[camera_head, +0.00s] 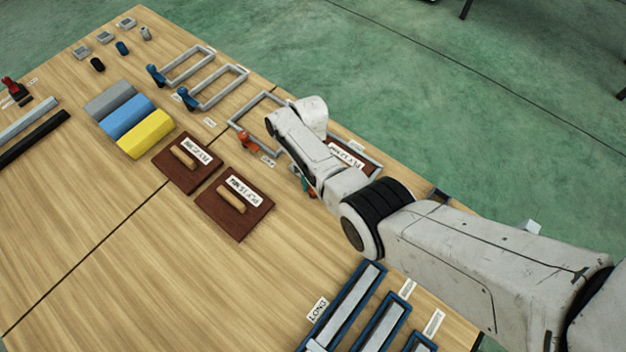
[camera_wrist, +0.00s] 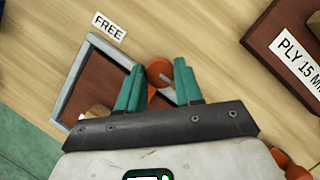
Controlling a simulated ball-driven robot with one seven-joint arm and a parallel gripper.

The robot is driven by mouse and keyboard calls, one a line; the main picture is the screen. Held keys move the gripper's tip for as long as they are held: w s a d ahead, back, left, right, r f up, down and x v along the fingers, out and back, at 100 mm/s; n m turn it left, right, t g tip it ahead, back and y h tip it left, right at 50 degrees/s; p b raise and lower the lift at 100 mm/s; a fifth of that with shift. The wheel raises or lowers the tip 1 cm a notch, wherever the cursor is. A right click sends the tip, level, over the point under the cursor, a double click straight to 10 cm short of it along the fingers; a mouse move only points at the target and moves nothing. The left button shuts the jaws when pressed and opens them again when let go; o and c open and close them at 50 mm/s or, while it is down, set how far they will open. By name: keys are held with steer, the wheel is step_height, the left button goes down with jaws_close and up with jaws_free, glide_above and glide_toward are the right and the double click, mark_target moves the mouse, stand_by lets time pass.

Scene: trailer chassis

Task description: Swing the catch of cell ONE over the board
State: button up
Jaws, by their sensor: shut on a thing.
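The grey-framed cell (camera_wrist: 72,82) holds a brown board (camera_wrist: 104,72) with a wooden handle partly showing. An orange catch (camera_wrist: 158,70) stands at the frame's side, between the teal fingertips of my gripper (camera_wrist: 158,88). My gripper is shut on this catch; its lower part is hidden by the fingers. I cannot tell whether the catch's arm reaches over the board. In the head view my arm covers much of this cell and its board (camera_head: 347,152), and only a bit of my gripper (camera_head: 306,185) shows. The cell's number is not readable.
A neighbouring empty frame (camera_head: 262,98) has its own orange catch (camera_head: 246,141). Two brown ply boards with handles (camera_head: 187,160) lie nearby. Two frames with blue catches (camera_head: 188,98) stand farther off. A FREE label (camera_wrist: 109,26) lies beside the cell.

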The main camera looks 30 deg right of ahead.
steer(key=o, duration=1)
steer(key=p+v, duration=0.2)
steer(key=v, duration=0.8)
steer(key=shift+w+r, duration=0.25)
steer(key=shift+r, duration=0.05)
steer(key=s+d+r+n+t+h+p, duration=0.1)
steer(key=s+d+p, duration=0.1)
steer(key=s+p, duration=0.35)
steer(key=s+d+r+n+t+p, duration=0.1)
steer(key=s+d+t+p, duration=0.15)
steer(key=s, duration=0.65)
steer(key=s+d+r+n+t+p, duration=0.1)
steer(key=s+r+p, duration=0.3)
steer(key=s+r, duration=1)
steer(key=s+n, duration=0.1)
steer(key=s, duration=0.2)
steer(key=shift+d+h, duration=0.35)
steer(key=shift+h, duration=0.05)
